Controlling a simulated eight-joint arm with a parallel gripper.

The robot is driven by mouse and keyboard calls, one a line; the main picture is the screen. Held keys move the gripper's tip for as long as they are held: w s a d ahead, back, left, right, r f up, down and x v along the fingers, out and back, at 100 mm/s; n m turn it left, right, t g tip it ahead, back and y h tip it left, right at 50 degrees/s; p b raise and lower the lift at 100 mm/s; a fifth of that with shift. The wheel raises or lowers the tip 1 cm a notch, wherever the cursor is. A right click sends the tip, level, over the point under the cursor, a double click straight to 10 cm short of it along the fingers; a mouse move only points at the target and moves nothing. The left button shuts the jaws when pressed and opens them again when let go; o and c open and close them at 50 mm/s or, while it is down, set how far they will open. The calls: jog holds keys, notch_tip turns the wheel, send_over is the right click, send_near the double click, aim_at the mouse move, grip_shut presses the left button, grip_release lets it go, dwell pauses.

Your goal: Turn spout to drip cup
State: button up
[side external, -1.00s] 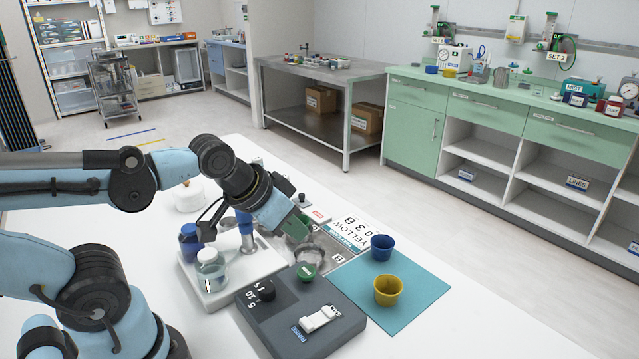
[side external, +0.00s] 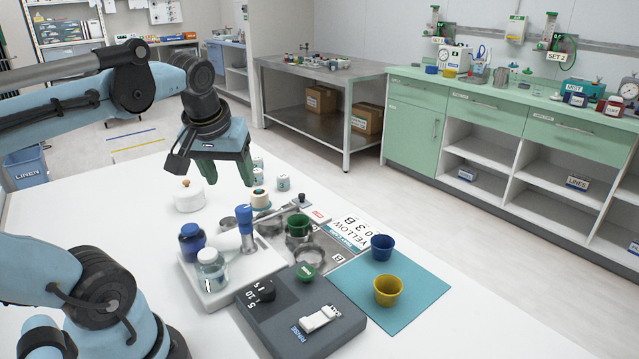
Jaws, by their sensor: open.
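A stand with a blue upright post (side external: 246,228) sits on the white table. A thin grey spout arm (side external: 272,211) runs from the post toward the upper right, ending near a small dark knob. A green cup (side external: 298,227) stands in a metal holder just right of the post; I cannot tell whether it is the drip cup. A blue cup (side external: 382,247) and a yellow cup (side external: 388,290) stand on the teal mat (side external: 425,286). My gripper (side external: 232,174), with green fingers, is open and empty, above and left of the spout, apart from it.
A white tray (side external: 222,296) holds a blue jar (side external: 192,242) and a clear jar (side external: 211,270). A grey box (side external: 285,338) with a dial and switch is in front. A white lidded pot (side external: 189,197) and small labelled jars stand behind. The left tabletop is clear.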

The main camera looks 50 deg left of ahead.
aim_at(243, 209)
jog(key=shift+x, duration=4.85)
grip_shut()
